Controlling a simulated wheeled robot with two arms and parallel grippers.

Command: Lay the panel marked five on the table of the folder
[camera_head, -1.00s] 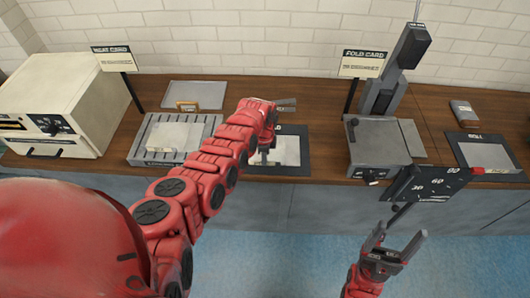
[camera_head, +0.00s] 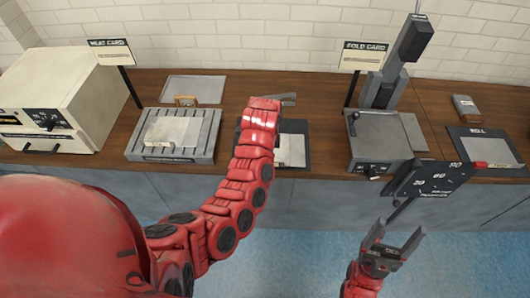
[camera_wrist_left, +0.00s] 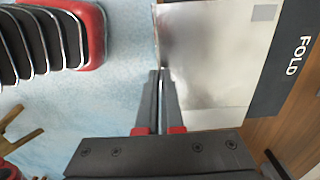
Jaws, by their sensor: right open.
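The folder (camera_head: 380,140) is a grey machine beside the FOLD CARD sign, with a flat grey top that looks bare. A pale panel (camera_head: 292,152) lies on the dark mat marked FOLD, left of the folder; it also shows in the left wrist view (camera_wrist_left: 205,70). I can read no five on it. My left gripper (camera_wrist_left: 158,72) is at the panel's left edge, its two fingers close together; whether they clamp that edge is unclear. My right gripper (camera_head: 393,242) is open and empty, in front of the counter below the folder.
A black angle plate (camera_head: 435,180) juts out at the folder's front right, above my right gripper. A grey slotted tray (camera_head: 143,150) with a pale sheet and a cream oven (camera_head: 60,100) stand left. The ROLL mat (camera_head: 475,134) is at right.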

